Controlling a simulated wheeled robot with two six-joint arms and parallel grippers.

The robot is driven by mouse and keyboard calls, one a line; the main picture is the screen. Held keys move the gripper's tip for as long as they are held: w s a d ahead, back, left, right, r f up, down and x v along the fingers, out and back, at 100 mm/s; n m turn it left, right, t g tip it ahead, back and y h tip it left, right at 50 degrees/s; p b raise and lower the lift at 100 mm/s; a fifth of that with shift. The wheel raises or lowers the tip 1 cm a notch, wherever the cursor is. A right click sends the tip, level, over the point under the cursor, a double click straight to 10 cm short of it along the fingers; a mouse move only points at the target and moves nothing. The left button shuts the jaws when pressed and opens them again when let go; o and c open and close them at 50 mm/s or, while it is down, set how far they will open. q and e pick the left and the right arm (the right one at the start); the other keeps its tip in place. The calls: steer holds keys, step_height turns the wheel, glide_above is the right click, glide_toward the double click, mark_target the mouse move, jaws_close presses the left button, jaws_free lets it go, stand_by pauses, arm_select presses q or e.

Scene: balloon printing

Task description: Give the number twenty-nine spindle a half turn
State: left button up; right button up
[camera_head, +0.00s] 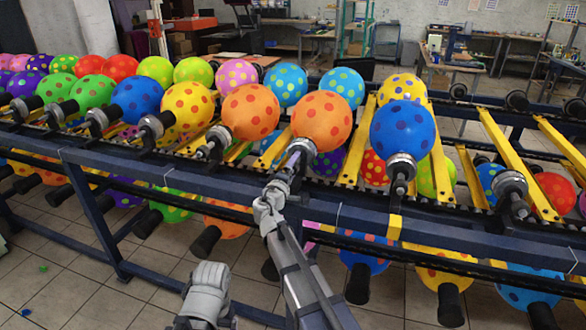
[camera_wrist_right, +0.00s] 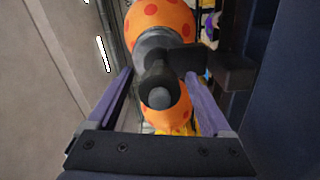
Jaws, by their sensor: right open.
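My right gripper (camera_head: 286,168) reaches up to the spindle (camera_head: 302,147) under an orange balloon (camera_head: 322,120) with red dots, at the middle of the rack. In the right wrist view, the two fingers of my right gripper (camera_wrist_right: 160,76) are apart, one on each side of the dark round spindle end (camera_wrist_right: 160,97). I cannot tell whether either finger touches it. The orange balloon (camera_wrist_right: 160,18) shows beyond the spindle. No number is readable on any spindle, so I cannot confirm which is twenty-nine.
A blue balloon (camera_head: 403,130) on its spindle stands close to the right, and another orange balloon (camera_head: 250,112) to the left. The rack's dark blue front rail (camera_head: 220,190) runs below the spindles. More balloons hang on a lower row. A dark bar (camera_wrist_right: 215,65) lies beside the spindle.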

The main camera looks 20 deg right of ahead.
steer(key=v, duration=0.7)
steer(key=shift+s+a, duration=0.2)
steer(key=shift+s, duration=0.15)
steer(key=x, duration=0.8)
steer(key=shift+w, duration=0.1)
steer(key=shift+a, duration=0.1)
